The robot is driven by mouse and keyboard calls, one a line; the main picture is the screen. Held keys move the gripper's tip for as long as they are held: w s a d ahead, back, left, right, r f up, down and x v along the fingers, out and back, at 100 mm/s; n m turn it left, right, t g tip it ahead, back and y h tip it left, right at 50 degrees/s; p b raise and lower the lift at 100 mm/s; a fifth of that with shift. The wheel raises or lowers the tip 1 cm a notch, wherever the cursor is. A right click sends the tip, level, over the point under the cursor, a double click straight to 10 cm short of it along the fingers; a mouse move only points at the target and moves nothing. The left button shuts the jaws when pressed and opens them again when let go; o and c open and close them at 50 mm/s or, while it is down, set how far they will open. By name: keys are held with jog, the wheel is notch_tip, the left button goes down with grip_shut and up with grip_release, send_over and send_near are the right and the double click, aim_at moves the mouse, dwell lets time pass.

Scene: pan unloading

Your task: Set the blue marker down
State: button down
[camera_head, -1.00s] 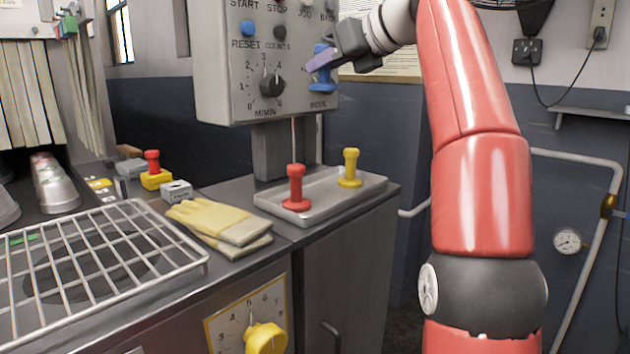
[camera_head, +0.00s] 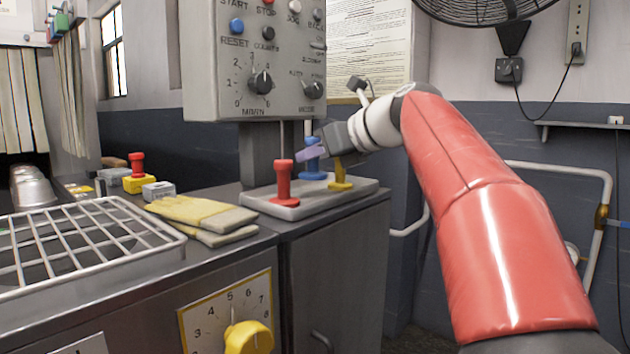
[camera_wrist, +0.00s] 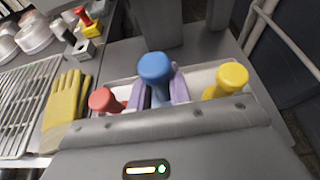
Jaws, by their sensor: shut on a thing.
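The blue marker (camera_head: 313,160) is upright in the grey tray (camera_head: 262,207), between and a little behind the red marker (camera_head: 283,184) and the yellow marker (camera_head: 341,181). My gripper (camera_head: 312,153) is shut on the blue marker, with its purple fingers on either side of the stem. In the wrist view the blue marker's round head (camera_wrist: 155,68) stands between the two fingers, with the red marker (camera_wrist: 103,101) to the left and the yellow marker (camera_wrist: 229,78) to the right. The blue marker's base looks at tray level; whether it touches the tray floor I cannot tell.
The control panel (camera_head: 262,55) stands on a post close behind the tray. Yellow gloves (camera_head: 203,214) and a wire rack (camera_head: 75,245) lie to the left. Another red marker (camera_head: 137,163) stands on a yellow block (camera_head: 137,183). The grey wall is behind.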

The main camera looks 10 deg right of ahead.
aim_at(318, 170)
notch_tip(318, 170, down, 3)
jog(key=shift+f+b, duration=0.2)
jog(key=shift+b, duration=0.5)
jog(key=shift+r, duration=0.1)
jog(key=c, duration=1.3)
grip_release()
jog(key=p+v, duration=0.2)
jog(key=v, duration=1)
